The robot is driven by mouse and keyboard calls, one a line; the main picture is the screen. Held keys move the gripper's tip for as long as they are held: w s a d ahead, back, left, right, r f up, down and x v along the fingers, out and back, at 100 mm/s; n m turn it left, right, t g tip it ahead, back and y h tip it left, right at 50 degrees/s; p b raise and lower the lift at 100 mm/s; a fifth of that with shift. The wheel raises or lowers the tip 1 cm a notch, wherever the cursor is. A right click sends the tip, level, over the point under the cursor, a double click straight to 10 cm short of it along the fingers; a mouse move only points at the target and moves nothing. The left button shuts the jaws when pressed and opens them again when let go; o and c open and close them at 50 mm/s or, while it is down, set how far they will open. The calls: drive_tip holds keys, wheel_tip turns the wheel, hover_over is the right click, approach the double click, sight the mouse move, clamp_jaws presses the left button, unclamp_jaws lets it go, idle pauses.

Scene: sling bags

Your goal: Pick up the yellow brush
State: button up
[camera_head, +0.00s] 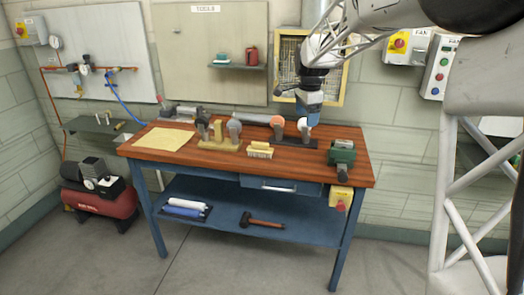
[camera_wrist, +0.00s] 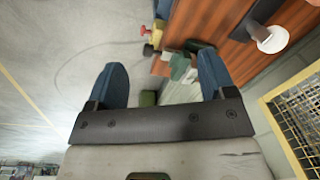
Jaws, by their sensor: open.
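The yellow brush (camera_head: 260,150) lies near the front middle of the wooden bench top, with its pale bristles toward the front edge. My gripper (camera_head: 308,117) is above the back right part of the bench, to the right of the brush and apart from it. In the wrist view, my gripper's (camera_wrist: 162,78) two blue fingers are spread wide with nothing between them. I cannot make out the brush in the wrist view.
The workbench (camera_head: 180,147) also holds a rack with several round-headed tools (camera_head: 217,136), a dark stand (camera_head: 297,140) near my gripper, and a green vise (camera_head: 341,153) at the right. A wire-mesh window (camera_head: 290,65) is behind.

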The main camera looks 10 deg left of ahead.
drive_tip(key=w+a+f+m, duration=0.3)
drive_tip(key=w+a+f, duration=0.3)
drive_tip(key=w+a, duration=0.35)
drive_tip(key=m, duration=0.3)
hover_over(260, 144)
drive_tip(key=w, duration=0.1)
drive_tip(key=shift+g, duration=0.4)
wheel_tip(260, 144, down, 10)
drive_tip(key=shift+a+r, duration=0.1)
drive_tip(key=shift+r, duration=0.1)
drive_tip(key=shift+f, duration=0.1)
drive_tip(key=shift+f, duration=1.2)
drive_tip(key=shift+f, duration=0.1)
drive_tip(key=shift+f, duration=2.5)
drive_tip(key=shift+c, duration=0.2)
